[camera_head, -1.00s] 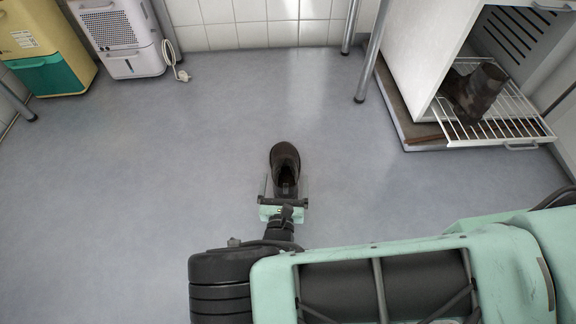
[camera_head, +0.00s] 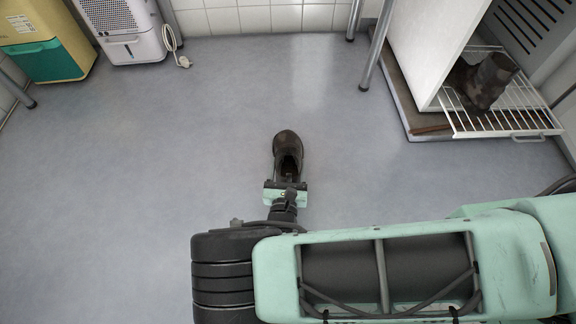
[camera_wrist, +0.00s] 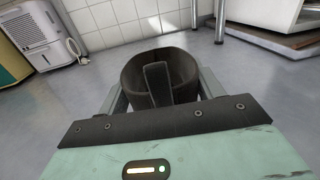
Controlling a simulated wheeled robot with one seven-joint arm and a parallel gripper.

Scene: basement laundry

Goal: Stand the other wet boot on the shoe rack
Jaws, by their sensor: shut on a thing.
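A dark brown boot (camera_head: 287,148) is held at my gripper (camera_head: 286,182), its toe pointing away from me, over the middle of the floor. In the wrist view the boot's open top (camera_wrist: 161,78) and pull tab sit between the two fingers of my gripper (camera_wrist: 160,95), which is shut on it. Its sole is hidden there. The other boot (camera_head: 483,82) stands on a white wire rack (camera_head: 507,122) at the right. The rack sticks out from a white cabinet.
The white cabinet (camera_head: 432,45) stands on a low plinth (camera_head: 398,95) at the right, with metal legs (camera_head: 375,45) beside it. A white dehumidifier (camera_head: 122,28) with a cord and a yellow-green bin (camera_head: 42,42) stand at the back left. The middle floor is clear.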

